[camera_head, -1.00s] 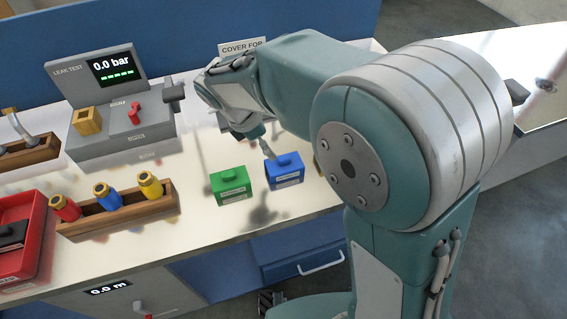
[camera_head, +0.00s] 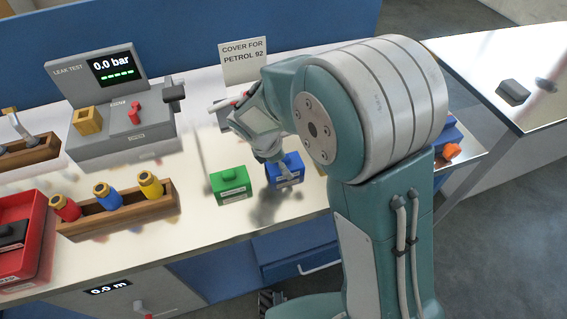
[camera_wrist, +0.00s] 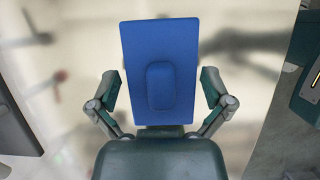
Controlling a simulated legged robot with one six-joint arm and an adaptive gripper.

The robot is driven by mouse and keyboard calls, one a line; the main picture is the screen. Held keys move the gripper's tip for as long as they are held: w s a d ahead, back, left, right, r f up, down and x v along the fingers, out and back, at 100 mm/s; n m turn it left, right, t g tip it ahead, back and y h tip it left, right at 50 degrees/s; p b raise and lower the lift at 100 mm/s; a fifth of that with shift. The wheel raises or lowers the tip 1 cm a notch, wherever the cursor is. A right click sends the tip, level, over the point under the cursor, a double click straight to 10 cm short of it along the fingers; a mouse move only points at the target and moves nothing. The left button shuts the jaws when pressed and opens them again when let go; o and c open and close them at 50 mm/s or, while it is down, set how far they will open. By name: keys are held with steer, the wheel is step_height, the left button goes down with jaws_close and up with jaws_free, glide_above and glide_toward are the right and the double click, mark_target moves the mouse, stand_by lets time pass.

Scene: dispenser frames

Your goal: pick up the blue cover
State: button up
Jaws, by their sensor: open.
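The blue cover (camera_head: 291,168) stands on the white bench top, to the right of the green cover (camera_head: 230,185). In the wrist view the blue cover (camera_wrist: 160,50) is a tall blue block with a raised rounded knob, centred ahead of my gripper. My gripper (camera_wrist: 161,92) is open, with one finger on each side of the knob, apart from it. In the head view my gripper (camera_head: 276,163) is at the blue cover's top and partly hides it. A sign on the bench (camera_head: 244,62) reads "COVER FOR PETROL 92".
A leak test unit (camera_head: 125,120) reading 0.0 bar stands at the back left. A wooden rack (camera_head: 120,215) holds red, blue and yellow cylinders. A red tray (camera_head: 40,250) is at far left. An orange item (camera_head: 452,151) lies at the right, near a separate table (camera_head: 470,60).

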steer(key=shift+c, duration=0.3)
steer(key=c, duration=0.9)
